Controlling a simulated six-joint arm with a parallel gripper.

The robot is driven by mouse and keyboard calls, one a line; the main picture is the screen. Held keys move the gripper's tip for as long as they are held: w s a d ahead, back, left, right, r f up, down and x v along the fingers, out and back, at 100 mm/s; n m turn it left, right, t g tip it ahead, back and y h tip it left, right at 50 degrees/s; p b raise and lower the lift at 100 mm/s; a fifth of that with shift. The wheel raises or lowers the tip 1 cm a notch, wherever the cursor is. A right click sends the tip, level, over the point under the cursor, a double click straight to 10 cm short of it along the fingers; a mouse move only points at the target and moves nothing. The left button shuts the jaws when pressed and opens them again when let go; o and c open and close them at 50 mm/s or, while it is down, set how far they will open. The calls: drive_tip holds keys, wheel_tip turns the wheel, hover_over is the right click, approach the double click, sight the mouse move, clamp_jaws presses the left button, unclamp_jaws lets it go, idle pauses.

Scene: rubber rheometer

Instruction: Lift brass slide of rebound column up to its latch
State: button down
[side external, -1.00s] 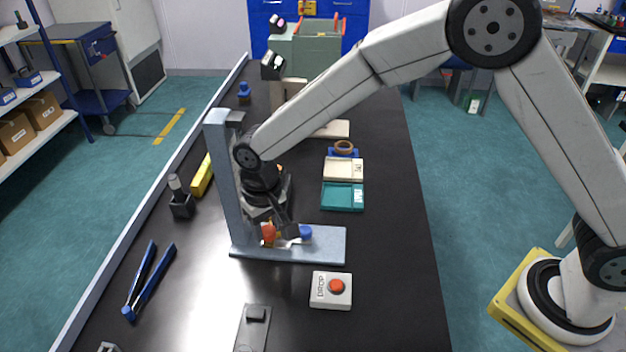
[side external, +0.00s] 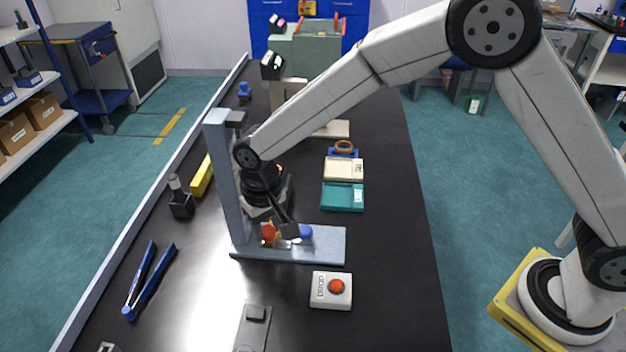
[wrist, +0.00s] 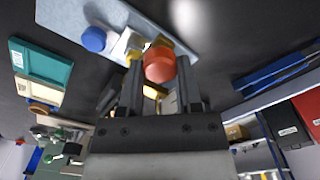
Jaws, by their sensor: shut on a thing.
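The rebound column (side external: 225,180) is a tall grey-blue post on a flat base plate (side external: 325,250), with a dark latch piece (side external: 236,116) at its top. My gripper (side external: 278,232) is low beside the post, just above the base. In the wrist view my gripper (wrist: 160,80) has its two dark fingers shut on the red-orange knob (wrist: 159,65). The knob also shows in the side view (side external: 268,231). Brass parts (wrist: 165,43) show just beyond the knob; the slide is mostly hidden. A blue knob (side external: 305,231) stands on the base to the right.
A white box with a red button (side external: 336,287) lies in front of the base. Teal (side external: 342,197) and cream trays lie to the right.

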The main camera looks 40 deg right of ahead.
drive_tip(key=shift+r, duration=0.15)
wheel_tip(320, 180, up, 20)
drive_tip(key=shift+r, duration=0.2)
idle(0.5)
drive_tip(key=c, duration=0.6)
unclamp_jaws()
drive_tip(key=o, duration=0.3)
drive_tip(key=shift+o, duration=0.2)
drive_tip(key=shift+f, duration=0.1)
wheel_tip(320, 180, up, 8)
drive_tip(key=shift+d+f, duration=0.15)
